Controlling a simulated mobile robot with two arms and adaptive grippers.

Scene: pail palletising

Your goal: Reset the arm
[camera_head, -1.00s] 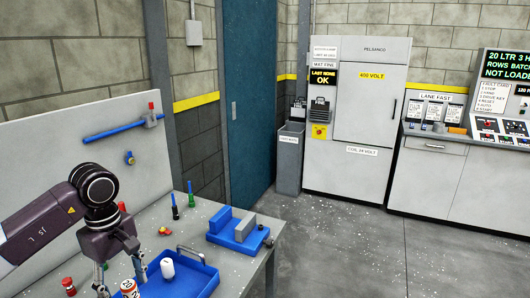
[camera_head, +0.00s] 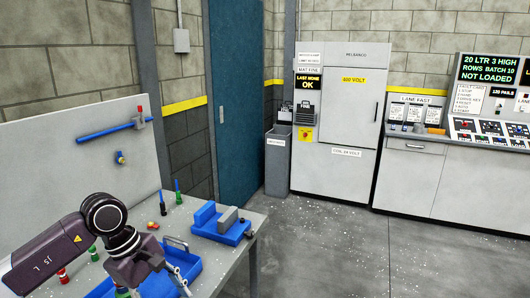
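My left arm enters at the lower left, and its gripper (camera_head: 178,286) hangs over the bench at the blue tray. The gripper body tilts down to the right and a pale finger shows beyond it. The spread of the fingers is unclear, partly hidden by the gripper body and cut by the bottom edge. The blue tray (camera_head: 188,262) with a metal handle lies behind and beside the gripper, largely covered by it. I see nothing clearly held. My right gripper is out of view.
The grey bench (camera_head: 238,262) carries a blue block fixture (camera_head: 220,228) and upright blue and green tools (camera_head: 178,192). A grey backboard (camera_head: 75,150) stands behind the arm. A grey cabinet (camera_head: 335,120) and control console (camera_head: 480,150) stand beyond open floor (camera_head: 370,245).

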